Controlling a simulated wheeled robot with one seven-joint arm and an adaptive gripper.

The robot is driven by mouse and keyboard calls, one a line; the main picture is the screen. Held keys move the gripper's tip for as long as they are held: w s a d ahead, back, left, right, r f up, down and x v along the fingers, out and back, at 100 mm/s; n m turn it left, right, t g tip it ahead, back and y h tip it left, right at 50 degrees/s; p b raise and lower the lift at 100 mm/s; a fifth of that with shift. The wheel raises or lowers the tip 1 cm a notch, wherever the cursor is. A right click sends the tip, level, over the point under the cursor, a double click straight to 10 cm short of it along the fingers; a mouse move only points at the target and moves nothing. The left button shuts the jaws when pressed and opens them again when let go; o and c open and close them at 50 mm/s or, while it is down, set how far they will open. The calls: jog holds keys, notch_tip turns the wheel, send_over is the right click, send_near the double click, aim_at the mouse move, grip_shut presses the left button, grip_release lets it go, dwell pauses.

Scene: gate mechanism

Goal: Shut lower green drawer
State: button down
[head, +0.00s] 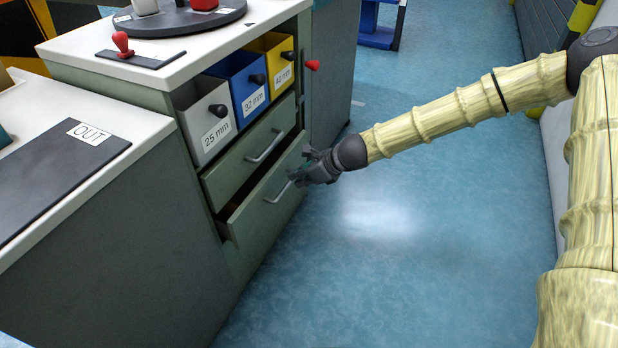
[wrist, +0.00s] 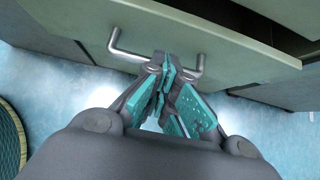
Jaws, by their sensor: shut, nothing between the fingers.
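The lower green drawer (head: 262,208) stands partly open in the cabinet, with a dark gap along its top edge at the left. Its metal handle (head: 275,194) faces the aisle. In the wrist view the drawer front (wrist: 215,38) spans the top, and the handle (wrist: 128,50) lies just beyond the fingertips. My gripper (head: 298,176) is at the drawer front, by the right part of the handle. In the wrist view my gripper (wrist: 162,68) has its fingers together and empty, close to the handle bar. I cannot tell whether they touch it.
Above is the upper green drawer (head: 250,152), which looks shut. Over it sit a white bin (head: 207,120), a blue bin (head: 240,80) and a yellow bin (head: 277,58). A counter with a black OUT mat (head: 60,175) stands at the left. The blue floor (head: 400,240) is clear.

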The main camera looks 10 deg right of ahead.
jog(key=shift+w+a+f+b, duration=0.1)
jog(key=shift+w+a+b, duration=0.15)
jog(key=shift+w+a, duration=0.5)
jog(key=shift+w+a+b, duration=0.2)
jog(key=shift+w+a, duration=0.25)
jog(key=shift+a, duration=0.5)
